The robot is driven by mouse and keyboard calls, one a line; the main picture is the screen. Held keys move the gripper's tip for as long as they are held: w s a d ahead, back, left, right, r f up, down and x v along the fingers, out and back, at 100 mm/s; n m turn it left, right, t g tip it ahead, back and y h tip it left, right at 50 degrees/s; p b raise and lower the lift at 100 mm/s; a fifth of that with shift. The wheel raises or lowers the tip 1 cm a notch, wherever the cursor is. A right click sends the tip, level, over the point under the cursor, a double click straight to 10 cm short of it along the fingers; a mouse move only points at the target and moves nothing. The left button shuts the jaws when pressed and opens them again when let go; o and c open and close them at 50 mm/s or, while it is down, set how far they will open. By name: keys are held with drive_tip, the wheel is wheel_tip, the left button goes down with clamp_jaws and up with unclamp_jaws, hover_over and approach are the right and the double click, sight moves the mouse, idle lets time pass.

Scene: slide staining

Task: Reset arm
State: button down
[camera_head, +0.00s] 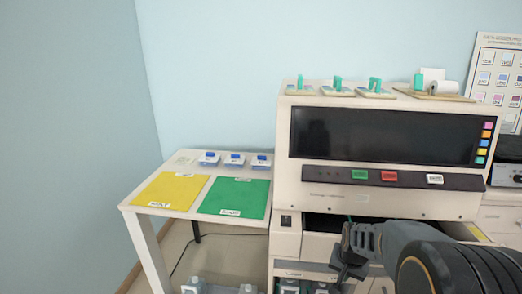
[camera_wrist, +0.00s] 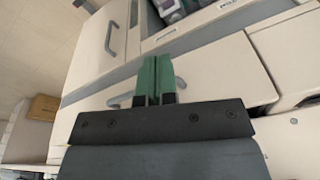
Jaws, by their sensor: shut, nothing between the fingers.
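My arm reaches in from the lower right of the head view, in front of the beige staining machine (camera_head: 300,190). My gripper (camera_head: 348,256) is in front of the machine's lower part, below its button strip. In the wrist view my gripper's green fingers (camera_wrist: 154,76) are together, with nothing between them. Behind them are the machine's pale front panels (camera_wrist: 215,65) and a grey handle (camera_wrist: 110,37). The arm hides part of the machine's lower right front.
Left of the machine, a white table (camera_head: 134,213) holds a yellow mat (camera_head: 172,188), a green mat (camera_head: 235,198) and small blue-topped items (camera_head: 235,159). Several teal-handled items stand on the machine's top. A dark screen (camera_head: 385,135) and green, red and white buttons are on its front.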

drive_tip(key=s+a+r+n+p, duration=0.2)
drive_tip(key=s+r+p, duration=0.1)
drive_tip(key=r, duration=0.5)
drive_tip(key=s+a+r+n+t+p, duration=0.1)
drive_tip(key=s+a+r+n+p, duration=0.1)
drive_tip(key=r, duration=0.6)
drive_tip(key=s+a+r+n+p, duration=0.1)
drive_tip(key=s+a+r+p, duration=0.2)
drive_tip(key=s+r+p, duration=0.3)
wheel_tip(320, 180, up, 2)
drive_tip(key=shift+s+a+r+n+t, duration=0.3)
drive_tip(key=shift+s+n, duration=0.1)
drive_tip(key=shift+s, duration=0.1)
drive_tip(key=shift+y, duration=0.3)
